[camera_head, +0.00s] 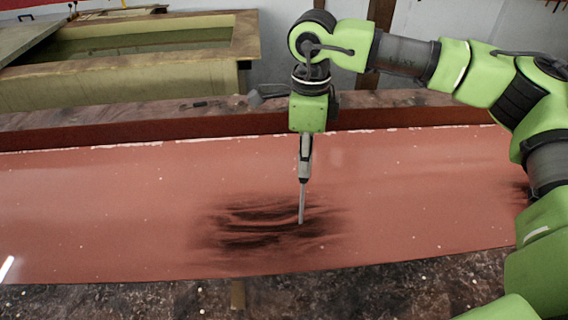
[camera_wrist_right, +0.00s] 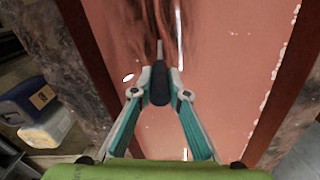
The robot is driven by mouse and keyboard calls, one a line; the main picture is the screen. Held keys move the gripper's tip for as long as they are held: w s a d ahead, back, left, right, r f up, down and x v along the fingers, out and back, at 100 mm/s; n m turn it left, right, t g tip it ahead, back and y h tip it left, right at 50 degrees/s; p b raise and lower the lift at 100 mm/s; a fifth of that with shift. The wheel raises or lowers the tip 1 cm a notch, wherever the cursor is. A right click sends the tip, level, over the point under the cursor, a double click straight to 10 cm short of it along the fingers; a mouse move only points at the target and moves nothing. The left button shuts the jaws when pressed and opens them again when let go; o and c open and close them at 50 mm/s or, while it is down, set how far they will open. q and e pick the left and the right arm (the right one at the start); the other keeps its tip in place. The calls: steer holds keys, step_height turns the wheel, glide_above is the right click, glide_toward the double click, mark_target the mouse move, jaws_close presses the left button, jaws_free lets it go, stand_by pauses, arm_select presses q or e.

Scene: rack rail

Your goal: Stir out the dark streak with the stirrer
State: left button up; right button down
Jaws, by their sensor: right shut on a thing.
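A dark streak (camera_head: 250,226) of several smeared black bands lies across the reddish-brown surface of a long trough. It also shows at the top of the right wrist view (camera_wrist_right: 148,22). My right gripper (camera_head: 304,150) is above the streak, pointing down. It is shut on the dark handle of the stirrer (camera_head: 301,203), a thin grey rod held nearly upright. The stirrer's tip is over the right part of the streak and seems to meet the surface; its depth I cannot tell. In the right wrist view the fingers close around the handle (camera_wrist_right: 160,84). My left gripper is out of view.
The trough's back wall (camera_head: 100,133) runs behind the surface, and a speckled dark ledge (camera_head: 150,303) lies along the front. A second dark patch (camera_head: 521,190) shows at the right, partly behind my arm. A tank (camera_head: 130,80) of greenish liquid stands at the back left.

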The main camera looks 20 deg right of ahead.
steer(key=w+a, duration=0.2)
steer(key=a, duration=0.7)
steer(key=w+a, duration=0.2)
steer(key=a, duration=0.6)
steer(key=s+d+b, duration=0.2)
steer(key=d, duration=0.7)
steer(key=shift+s+d+b, duration=0.2)
steer(key=shift+b, duration=0.1)
